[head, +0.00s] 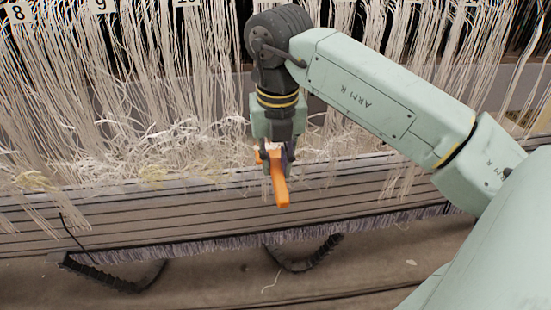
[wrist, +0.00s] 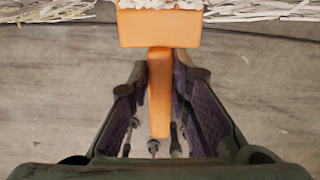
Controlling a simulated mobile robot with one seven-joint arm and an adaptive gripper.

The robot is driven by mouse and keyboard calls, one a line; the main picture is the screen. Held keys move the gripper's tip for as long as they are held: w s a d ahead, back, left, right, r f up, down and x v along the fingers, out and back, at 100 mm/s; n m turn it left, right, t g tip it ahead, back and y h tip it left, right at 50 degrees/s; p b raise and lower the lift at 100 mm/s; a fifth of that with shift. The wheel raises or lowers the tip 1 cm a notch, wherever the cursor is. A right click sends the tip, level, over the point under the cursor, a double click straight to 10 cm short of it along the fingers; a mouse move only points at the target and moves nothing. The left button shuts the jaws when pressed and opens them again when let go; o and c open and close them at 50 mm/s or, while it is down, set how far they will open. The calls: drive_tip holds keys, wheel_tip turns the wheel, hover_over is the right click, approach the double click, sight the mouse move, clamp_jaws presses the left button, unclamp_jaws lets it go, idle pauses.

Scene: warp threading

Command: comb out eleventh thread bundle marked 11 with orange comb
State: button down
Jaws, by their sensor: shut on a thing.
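My gripper (head: 279,165) is shut on the handle of the orange comb (head: 281,190), above the ribbed ledge at the foot of the threads. The wrist view shows the comb's wide orange head (wrist: 160,28) pointing away from my gripper (wrist: 160,88), its handle between the two fingers. White thread lies at the far edge of the head; its teeth cannot be seen. White thread bundles (head: 130,70) hang across the head view. Labels 8 (head: 17,13), 9 (head: 100,5) and a cut-off one, perhaps 10 (head: 187,2), show. The label 11 is not visible; my arm covers part of that area.
Loose, tangled thread ends (head: 180,150) gather along the back of the ribbed ledge (head: 130,215). A purple-grey bristle strip (head: 200,246) runs along its front. Two dark curved cable chains (head: 115,278) lie below. The floor in front is mostly clear.

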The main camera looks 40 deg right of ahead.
sight(279, 176)
drive_tip(key=shift+s+a, duration=0.4)
drive_tip(key=shift+s, duration=0.25)
drive_tip(key=shift+s+a, duration=0.35)
drive_tip(key=shift+s, duration=0.3)
wheel_tip(279, 176, up, 25)
drive_tip(key=w+d+p, duration=0.1)
drive_tip(key=w+p, duration=0.1)
drive_tip(key=p, duration=1.6)
drive_tip(key=shift+w+d+p, duration=0.3)
drive_tip(key=shift+p, duration=0.05)
